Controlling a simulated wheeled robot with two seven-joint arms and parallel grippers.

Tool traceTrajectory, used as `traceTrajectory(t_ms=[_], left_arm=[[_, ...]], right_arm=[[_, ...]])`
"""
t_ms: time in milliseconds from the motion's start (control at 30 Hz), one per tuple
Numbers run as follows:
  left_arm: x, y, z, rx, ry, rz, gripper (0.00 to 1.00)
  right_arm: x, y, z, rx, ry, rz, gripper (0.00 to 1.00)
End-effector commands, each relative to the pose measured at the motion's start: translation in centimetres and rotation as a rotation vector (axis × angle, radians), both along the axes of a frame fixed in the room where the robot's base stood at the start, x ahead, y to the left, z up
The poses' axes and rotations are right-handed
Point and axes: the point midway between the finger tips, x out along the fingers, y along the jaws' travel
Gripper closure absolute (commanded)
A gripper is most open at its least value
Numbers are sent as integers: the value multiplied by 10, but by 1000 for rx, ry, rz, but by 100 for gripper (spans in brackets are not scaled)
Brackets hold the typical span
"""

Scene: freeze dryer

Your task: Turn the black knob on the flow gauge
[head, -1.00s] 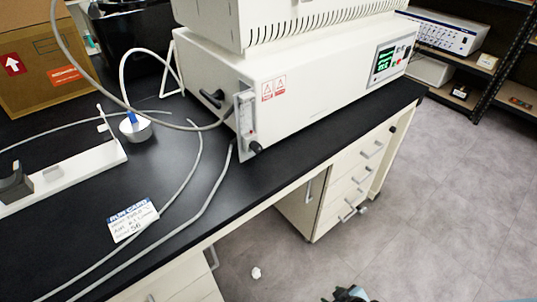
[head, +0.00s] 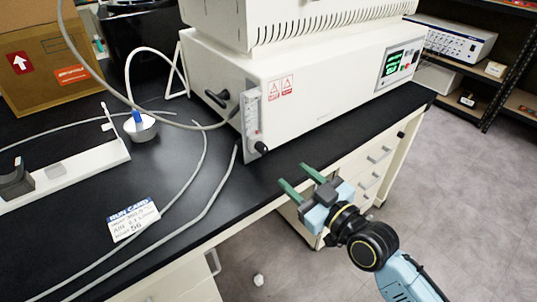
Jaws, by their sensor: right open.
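The flow gauge (head: 251,112) is a narrow upright panel on the left front corner of the white freeze dryer. Its black knob (head: 261,147) sticks out at the gauge's lower end, just above the black bench top. My right gripper (head: 297,178) is open and empty, with two green fingers pointing up and left. It is to the right of the knob and lower in the picture, apart from it, over the bench's front edge. My left gripper is not in view.
The white freeze dryer (head: 330,95) stands on the black bench (head: 190,200). Grey hoses (head: 215,195) run across the bench left of the gauge. A run card (head: 133,218), a small metal dish (head: 141,130) and a cardboard box (head: 40,65) are at left.

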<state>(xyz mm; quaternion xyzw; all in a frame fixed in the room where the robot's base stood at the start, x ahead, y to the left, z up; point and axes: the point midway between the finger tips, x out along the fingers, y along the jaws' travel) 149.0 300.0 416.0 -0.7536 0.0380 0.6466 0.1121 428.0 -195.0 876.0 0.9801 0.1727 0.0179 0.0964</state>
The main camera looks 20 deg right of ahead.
Motion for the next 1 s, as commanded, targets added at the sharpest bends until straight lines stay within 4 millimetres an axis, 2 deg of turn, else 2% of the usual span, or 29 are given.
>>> traceTrajectory(t_ms=[300,500,700,967,1000], left_arm=[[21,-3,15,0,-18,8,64],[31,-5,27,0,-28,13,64],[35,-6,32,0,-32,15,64],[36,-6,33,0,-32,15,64],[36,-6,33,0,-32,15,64]], right_arm=[[60,22,-1,4,-1,-2,56],[88,32,-1,1,-1,-1,56],[100,36,-1,0,2,-1,56],[101,37,-1,0,2,-1,56],[101,37,-1,-1,2,-1,58]])
